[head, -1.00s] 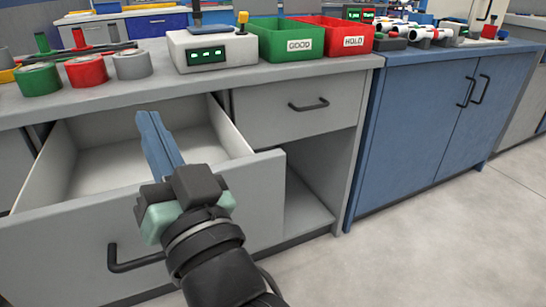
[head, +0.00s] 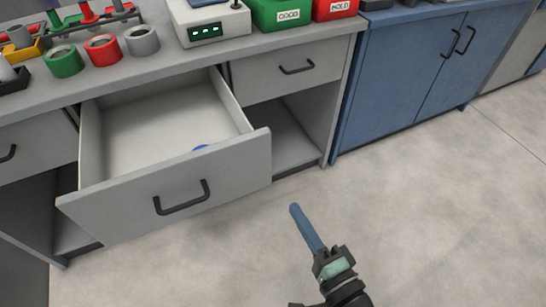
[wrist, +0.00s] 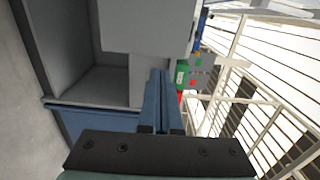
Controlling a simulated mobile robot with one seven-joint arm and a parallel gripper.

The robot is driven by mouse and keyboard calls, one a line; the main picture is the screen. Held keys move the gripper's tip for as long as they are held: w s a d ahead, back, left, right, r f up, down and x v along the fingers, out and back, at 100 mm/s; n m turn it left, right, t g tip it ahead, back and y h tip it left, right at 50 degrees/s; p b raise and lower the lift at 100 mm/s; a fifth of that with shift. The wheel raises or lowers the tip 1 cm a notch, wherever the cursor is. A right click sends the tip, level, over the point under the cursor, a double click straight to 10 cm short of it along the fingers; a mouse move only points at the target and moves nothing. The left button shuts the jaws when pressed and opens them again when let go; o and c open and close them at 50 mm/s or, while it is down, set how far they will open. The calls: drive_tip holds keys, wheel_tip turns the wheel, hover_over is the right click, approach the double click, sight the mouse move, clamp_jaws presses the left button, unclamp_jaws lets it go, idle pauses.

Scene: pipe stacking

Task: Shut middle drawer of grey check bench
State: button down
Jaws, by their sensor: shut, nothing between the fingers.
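The grey check bench (head: 215,62) stands across the upper left of the head view. Its middle drawer (head: 130,203) is pulled out, with a black bar handle (head: 181,198) on its front. A small blue thing, partly hidden by the drawer front, shows inside the drawer (head: 160,125). My gripper (head: 295,210) is shut and empty. It is in front of the bench, to the right of the drawer front and apart from it. In the wrist view my blue fingers (wrist: 160,85) lie together, with grey bench panels and an open compartment (wrist: 95,95) beyond.
A smaller closed drawer (head: 288,70) is right of the open one, above an open shelf. A blue cabinet (head: 400,75) stands to the right. Green (head: 282,14) and red (head: 334,8) bins and pipe rings (head: 103,50) sit on the bench top. The floor at right is clear.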

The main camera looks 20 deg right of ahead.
approach(265, 156)
drive_tip(key=w, duration=0.5)
drive_tip(key=shift+w+a+r+p, duration=0.15)
drive_tip(key=shift+w+p, duration=0.05)
drive_tip(key=shift+p, duration=0.15)
drive_tip(key=shift+w, duration=0.75)
